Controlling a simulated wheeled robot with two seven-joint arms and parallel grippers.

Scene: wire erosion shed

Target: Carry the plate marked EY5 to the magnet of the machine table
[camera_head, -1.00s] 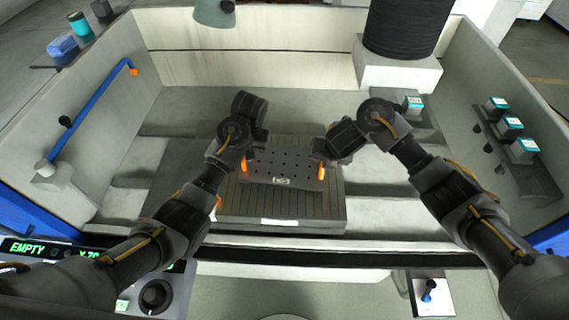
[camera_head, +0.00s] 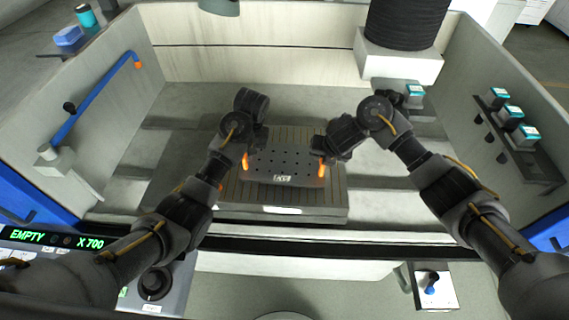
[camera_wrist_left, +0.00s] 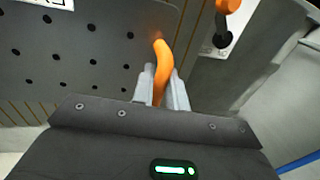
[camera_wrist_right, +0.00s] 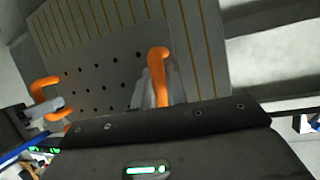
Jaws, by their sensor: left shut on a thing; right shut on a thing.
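The grey plate (camera_head: 262,170) has rows of dark holes, a small white label too blurred to read surely, and an orange handle at each side. My left gripper (camera_head: 246,157) is shut on the left handle (camera_wrist_left: 161,68). My right gripper (camera_head: 322,160) is shut on the right handle (camera_wrist_right: 157,72). The plate is over the striped magnet (camera_head: 231,195) of the machine table, roughly level. Whether it touches the magnet cannot be told. In the right wrist view the left handle (camera_wrist_right: 42,92) also shows.
An orange knob (camera_wrist_left: 228,6) stands beside the plate in the left wrist view. Tank walls surround the table. A shelf with teal-topped boxes (camera_head: 507,113) is on the right wall, a blue pipe (camera_head: 95,98) on the left. A display (camera_head: 60,238) reads EMPTY X 700.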

